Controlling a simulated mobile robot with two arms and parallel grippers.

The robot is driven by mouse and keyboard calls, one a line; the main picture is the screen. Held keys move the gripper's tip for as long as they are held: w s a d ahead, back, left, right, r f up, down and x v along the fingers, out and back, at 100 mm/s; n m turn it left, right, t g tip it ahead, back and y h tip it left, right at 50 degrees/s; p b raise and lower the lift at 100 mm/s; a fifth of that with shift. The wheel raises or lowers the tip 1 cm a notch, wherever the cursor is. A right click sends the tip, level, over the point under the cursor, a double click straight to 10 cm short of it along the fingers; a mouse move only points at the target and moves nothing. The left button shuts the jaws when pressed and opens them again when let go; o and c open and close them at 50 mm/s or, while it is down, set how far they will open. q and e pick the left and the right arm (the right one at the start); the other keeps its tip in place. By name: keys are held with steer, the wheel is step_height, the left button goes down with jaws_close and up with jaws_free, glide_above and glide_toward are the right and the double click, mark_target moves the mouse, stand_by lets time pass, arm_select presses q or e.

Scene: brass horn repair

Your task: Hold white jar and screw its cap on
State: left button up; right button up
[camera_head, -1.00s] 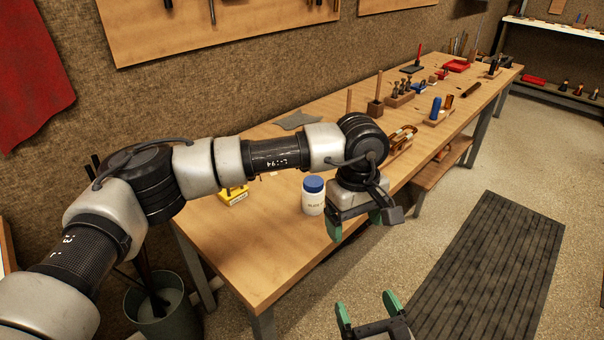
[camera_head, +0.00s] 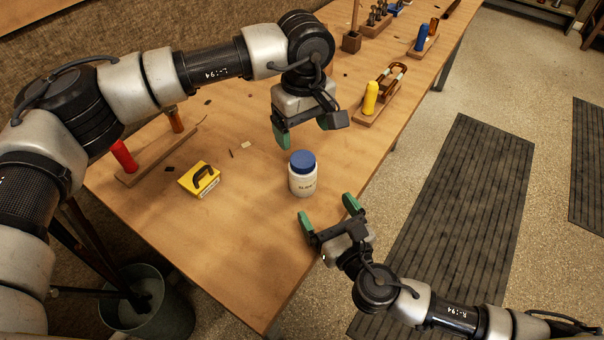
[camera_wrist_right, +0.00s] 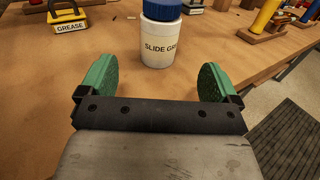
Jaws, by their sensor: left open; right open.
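The white jar (camera_head: 303,184) stands upright on the workbench, with its blue cap (camera_head: 302,161) sitting on top. Whether the cap is screwed tight cannot be told. My left gripper (camera_head: 304,140) is open and empty, above and behind the jar. My right gripper (camera_head: 328,213) is open and empty, in front of the jar, with its green fingers pointing toward it. In the right wrist view the jar (camera_wrist_right: 160,44) shows a "SLIDE GR..." label, beyond and between the fingertips (camera_wrist_right: 158,82), apart from them. The cap (camera_wrist_right: 162,8) is cut by the top edge there.
A yellow grease tin (camera_head: 199,180) stands left of the jar on the workbench (camera_head: 230,235). A red-handled tool (camera_head: 124,156) is in a wooden rack at far left. A rack with a yellow handle (camera_head: 371,98) stands at back right. The bench front left is clear.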

mark_target(309, 182)
arm_select(q)
steer(key=shift+w, duration=0.1)
arm_select(e)
steer(key=x, duration=1.1)
steer(key=c, duration=1.6)
jaws_close()
arm_select(q)
steer(key=n, duration=1.1)
steer(key=shift+n, duration=0.4)
arm_select(e)
steer(key=shift+d, duration=0.1)
arm_select(q)
steer(key=n, duration=1)
steer(key=shift+n, duration=0.3)
